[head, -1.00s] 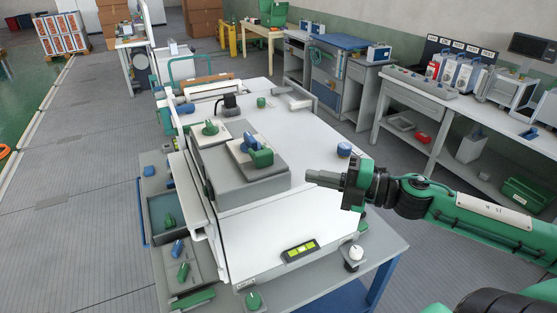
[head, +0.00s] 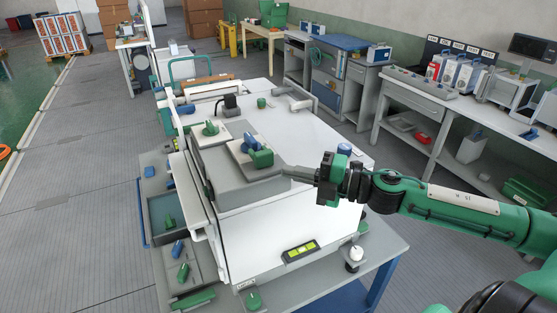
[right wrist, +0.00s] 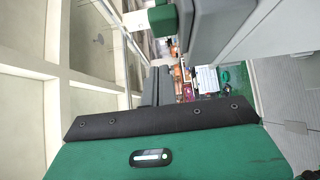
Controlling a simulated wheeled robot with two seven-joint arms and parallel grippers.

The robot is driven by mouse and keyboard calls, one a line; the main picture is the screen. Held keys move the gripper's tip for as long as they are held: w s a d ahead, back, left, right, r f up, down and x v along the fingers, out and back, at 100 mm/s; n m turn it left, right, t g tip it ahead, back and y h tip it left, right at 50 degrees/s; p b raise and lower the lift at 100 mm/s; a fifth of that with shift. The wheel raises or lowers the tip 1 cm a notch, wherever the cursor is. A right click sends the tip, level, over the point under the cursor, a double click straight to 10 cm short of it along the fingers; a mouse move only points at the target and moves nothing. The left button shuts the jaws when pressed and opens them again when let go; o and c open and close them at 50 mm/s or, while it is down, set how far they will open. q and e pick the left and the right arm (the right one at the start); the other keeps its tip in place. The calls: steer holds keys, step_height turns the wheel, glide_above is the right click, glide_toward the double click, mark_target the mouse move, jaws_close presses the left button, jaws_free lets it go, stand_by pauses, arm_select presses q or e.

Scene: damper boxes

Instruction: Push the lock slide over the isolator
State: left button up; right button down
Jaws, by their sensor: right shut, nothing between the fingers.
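The isolator is probably the blue knob (head: 250,141) on a pale plate (head: 235,149) on top of a grey box (head: 232,187). The lock slide is probably the green block (head: 262,158) on the plate's near right end, beside the knob. The green block also shows in the right wrist view (right wrist: 163,20), with the knob out of sight there. My right gripper (head: 288,172) is shut and empty, its tips just right of the green block at the box's right edge. I cannot tell whether it touches the box. My left gripper is not in view.
A second pale plate with a green knob (head: 211,128) sits on the box, left of the blue knob. The white cabinet top (head: 300,130) behind is mostly clear, with a blue cap (head: 344,149) near its right edge. A yellow-green level (head: 301,251) lies in front.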

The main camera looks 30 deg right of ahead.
mark_target(273, 153)
steer(key=shift+w+a+p, duration=0.25)
steer(key=shift+w+p, duration=0.65)
steer(key=shift+w, duration=0.45)
steer(key=shift+w+a+p, duration=0.25)
steer(key=shift+w+p, duration=0.65)
steer(key=shift+w, duration=0.4)
steer(key=shift+w, duration=0.1)
steer(key=shift+w+d+r+p, duration=0.1)
steer(key=shift+w+r+p, duration=0.15)
steer(key=shift+w+p, duration=0.25)
steer(key=shift+w+d+f+p, duration=0.15)
steer(key=shift+w+p, duration=0.2)
steer(key=shift+w, duration=0.8)
